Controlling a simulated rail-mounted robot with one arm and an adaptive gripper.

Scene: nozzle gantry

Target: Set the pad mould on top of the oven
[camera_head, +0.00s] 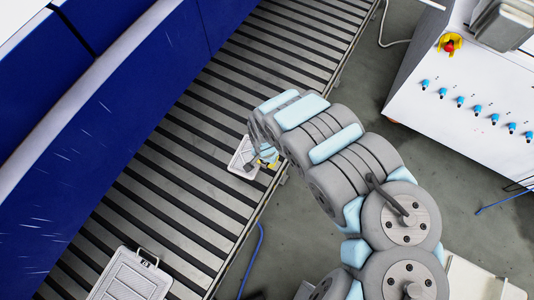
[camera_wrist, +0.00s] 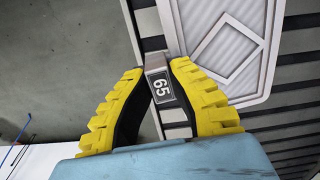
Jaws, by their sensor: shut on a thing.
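The pad mould (camera_head: 241,158) is a pale, flat, ribbed plate over the edge of the roller conveyor in the head view. It fills the upper right of the wrist view (camera_wrist: 205,25), showing a raised diamond. In the head view my gripper (camera_head: 267,160) is small and partly hidden by my arm. I cannot tell whether the mould touches the rollers. A blue housing (camera_head: 120,90) stands along the conveyor's left; I cannot tell whether it is the oven.
A second pale mould (camera_head: 128,278) with a wire handle lies on the roller conveyor (camera_head: 165,215) at lower left. A white cabinet (camera_head: 455,105) with blue knobs and a red emergency button stands at upper right. Grey floor (camera_head: 285,235) and a blue cable lie beside the conveyor.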

